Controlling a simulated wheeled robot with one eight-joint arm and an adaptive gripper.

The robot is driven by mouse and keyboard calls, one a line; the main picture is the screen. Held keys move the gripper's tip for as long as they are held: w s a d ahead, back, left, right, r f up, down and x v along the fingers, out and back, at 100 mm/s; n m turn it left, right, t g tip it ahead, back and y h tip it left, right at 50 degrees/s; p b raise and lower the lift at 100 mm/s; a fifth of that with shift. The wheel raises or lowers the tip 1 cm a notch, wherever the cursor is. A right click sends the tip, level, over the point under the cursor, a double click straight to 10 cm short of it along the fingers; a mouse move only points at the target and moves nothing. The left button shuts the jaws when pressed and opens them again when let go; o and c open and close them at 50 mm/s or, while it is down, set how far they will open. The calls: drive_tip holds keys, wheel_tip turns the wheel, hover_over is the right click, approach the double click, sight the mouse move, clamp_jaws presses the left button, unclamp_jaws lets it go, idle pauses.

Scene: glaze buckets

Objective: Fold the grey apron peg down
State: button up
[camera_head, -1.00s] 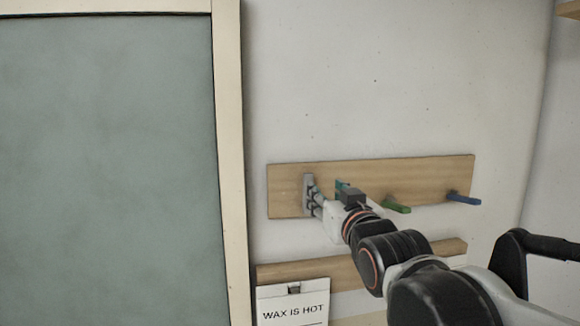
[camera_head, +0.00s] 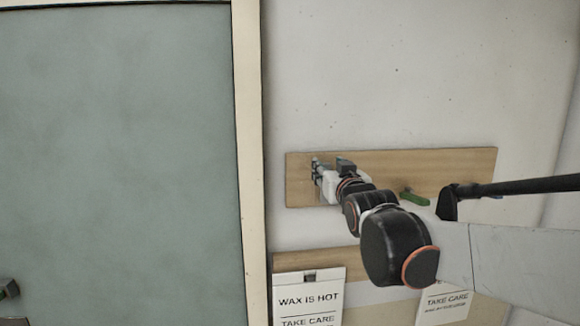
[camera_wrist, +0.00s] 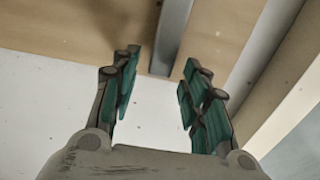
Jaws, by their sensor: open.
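The grey apron peg shows in the wrist view as a long grey bar (camera_wrist: 173,38) across the wooden peg board (camera_wrist: 110,25), its near end by the board's edge. I cannot tell how far it stands out from the board. My gripper (camera_wrist: 160,62) is open, with its teal-padded fingers on either side of the line of the peg and no contact visible. In the head view my gripper (camera_head: 318,168) is at the left part of the peg board (camera_head: 440,165), and the grey peg is largely hidden behind the fingers.
A green peg (camera_head: 414,198) sticks out of the board to the right of my gripper. A pale frame (camera_head: 250,150) with a grey-green panel (camera_head: 120,150) stands to the left.

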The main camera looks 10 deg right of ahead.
drive_tip(key=shift+w, duration=0.8)
clamp_jaws()
